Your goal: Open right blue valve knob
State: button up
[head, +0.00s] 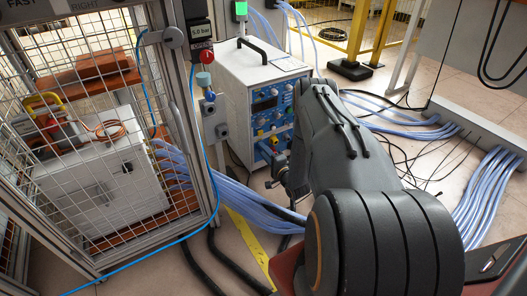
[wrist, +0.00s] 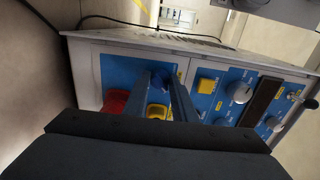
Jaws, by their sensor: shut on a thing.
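The white heater unit (head: 233,90) stands on the floor in the middle of the head view, with blue front panels. My gripper (head: 266,152) reaches its lower front panel. In the wrist view my gripper (wrist: 164,78) has its two fingers against the blue panel (wrist: 120,72), closed around a small blue knob (wrist: 160,83) that is mostly hidden between them. A yellow knob (wrist: 156,112) shows between the fingers, nearer the camera, and a red knob (wrist: 115,102) sits to their left. The knob's turned position cannot be told.
A wire-mesh cage (head: 100,130) stands at the left. Its post carries a 5.0 bar display (head: 201,32) and red knobs (head: 206,57). Blue hoses (head: 245,202) run along the floor below the unit. A yellow stand (head: 357,50) is behind.

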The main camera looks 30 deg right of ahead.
jog(key=shift+a+f, duration=0.1)
dwell(0.3)
jog(key=o, duration=1)
jog(key=shift+o, duration=0.2)
jog(key=shift+s, duration=0.1)
jog(key=s+p, duration=0.2)
jog(key=s, duration=0.5)
jog(key=shift+s+p, duration=0.35)
jog(key=shift+p, duration=0.05)
